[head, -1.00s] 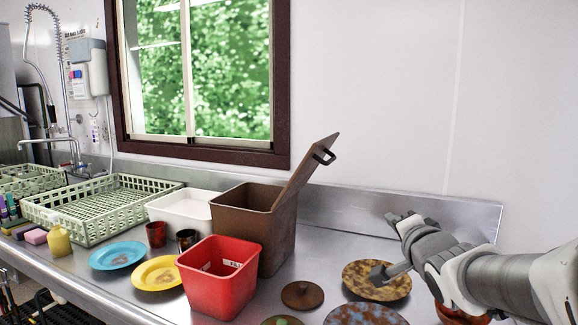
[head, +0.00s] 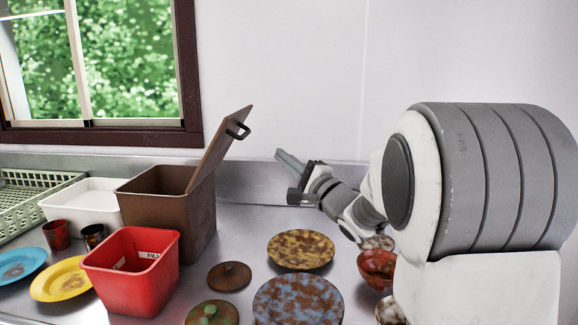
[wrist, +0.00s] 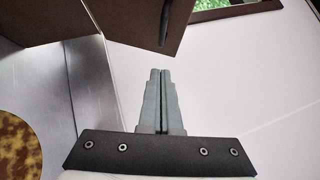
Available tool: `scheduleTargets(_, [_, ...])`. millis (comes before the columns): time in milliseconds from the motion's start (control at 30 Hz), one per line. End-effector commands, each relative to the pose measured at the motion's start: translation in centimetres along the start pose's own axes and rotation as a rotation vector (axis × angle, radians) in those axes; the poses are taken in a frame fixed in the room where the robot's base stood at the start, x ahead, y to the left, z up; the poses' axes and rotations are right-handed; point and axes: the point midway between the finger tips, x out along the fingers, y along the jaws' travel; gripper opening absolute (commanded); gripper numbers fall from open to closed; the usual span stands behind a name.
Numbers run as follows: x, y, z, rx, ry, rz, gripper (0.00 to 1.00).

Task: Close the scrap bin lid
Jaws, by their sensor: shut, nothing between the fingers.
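The brown scrap bin (head: 170,208) stands on the metal counter against the back ledge. Its lid (head: 222,148) is hinged at the right side and stands open, tilted up to the right, with a dark handle (head: 238,131) on its outer face. My gripper (head: 279,155) is shut and empty, right of the lid and apart from it, above the counter. In the wrist view the closed fingers (wrist: 158,72) point toward the lid (wrist: 130,25), and the dark handle (wrist: 165,22) shows just beyond the fingertips. The bin's inside is mostly hidden.
A red tub (head: 132,278) stands in front of the bin and a white tub (head: 84,203) left of it. A speckled yellow plate (head: 301,250), blue-brown plate (head: 298,300), brown lid (head: 229,276) and red bowl (head: 377,268) lie below and right. The wall is close behind.

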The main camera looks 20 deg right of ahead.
Motion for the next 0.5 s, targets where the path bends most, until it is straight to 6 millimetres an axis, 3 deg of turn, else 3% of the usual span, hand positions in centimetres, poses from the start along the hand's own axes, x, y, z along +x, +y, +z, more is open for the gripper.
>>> scheduleTargets(233, [5.0,0.1,0.1,-0.001,-0.002,-0.001,0.0])
scheduleTargets(500, [7.3,0.0,2.5,-0.001,-0.001,-0.001,0.0])
